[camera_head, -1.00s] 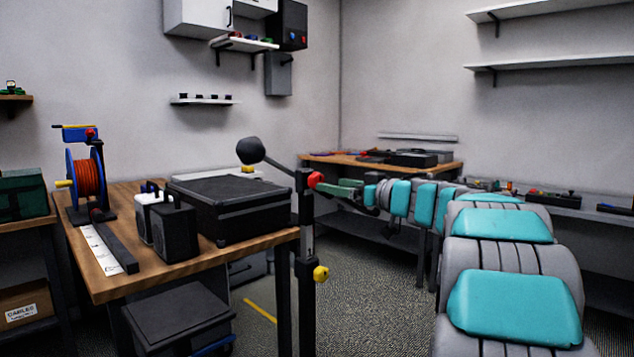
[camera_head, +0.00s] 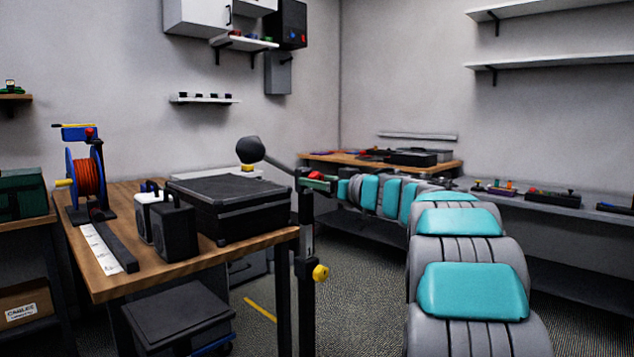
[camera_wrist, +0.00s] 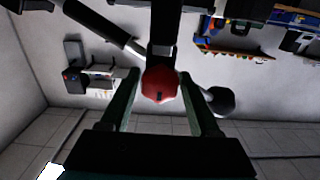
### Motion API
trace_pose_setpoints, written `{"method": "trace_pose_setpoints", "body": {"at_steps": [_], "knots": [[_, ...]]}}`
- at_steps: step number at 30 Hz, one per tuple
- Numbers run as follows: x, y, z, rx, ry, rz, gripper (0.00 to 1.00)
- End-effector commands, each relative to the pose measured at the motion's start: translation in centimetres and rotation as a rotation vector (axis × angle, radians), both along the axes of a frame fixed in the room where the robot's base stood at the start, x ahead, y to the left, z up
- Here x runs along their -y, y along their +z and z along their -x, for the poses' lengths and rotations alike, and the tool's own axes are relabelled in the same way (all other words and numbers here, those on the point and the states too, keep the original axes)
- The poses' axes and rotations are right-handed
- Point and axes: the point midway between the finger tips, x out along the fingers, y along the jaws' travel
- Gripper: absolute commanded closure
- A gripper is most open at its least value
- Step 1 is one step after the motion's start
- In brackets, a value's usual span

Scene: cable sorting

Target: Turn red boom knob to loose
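The red boom knob (camera_wrist: 160,85) shows in the wrist view as a round red cap with a small dark mark, at the stand's dark post. In the head view a little of the red knob (camera_head: 316,175) shows near the post's top, mostly hidden by my gripper. My gripper (camera_wrist: 159,75) has its two green fingers on either side of the knob, with narrow gaps visible, so it looks open around it. My gripper also shows in the head view (camera_head: 320,184).
The stand's post (camera_head: 306,240) carries a yellow knob (camera_head: 320,273) lower down. A wooden table (camera_head: 112,288) left of the post holds a black case (camera_head: 230,205), a speaker (camera_head: 175,235) and an orange cable reel (camera_head: 88,178). A back workbench (camera_head: 440,172) stands behind my arm.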

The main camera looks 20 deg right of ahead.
Motion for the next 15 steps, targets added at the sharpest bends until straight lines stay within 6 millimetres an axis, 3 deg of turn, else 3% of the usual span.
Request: {"method": "trace_pose_setpoints", "body": {"at_steps": [2,15], "knots": [[0.00,0.00,0.00,0.000,0.000,0.000,0.48],[0.00,0.02,0.01,0.000,0.000,0.000,0.97]]}}
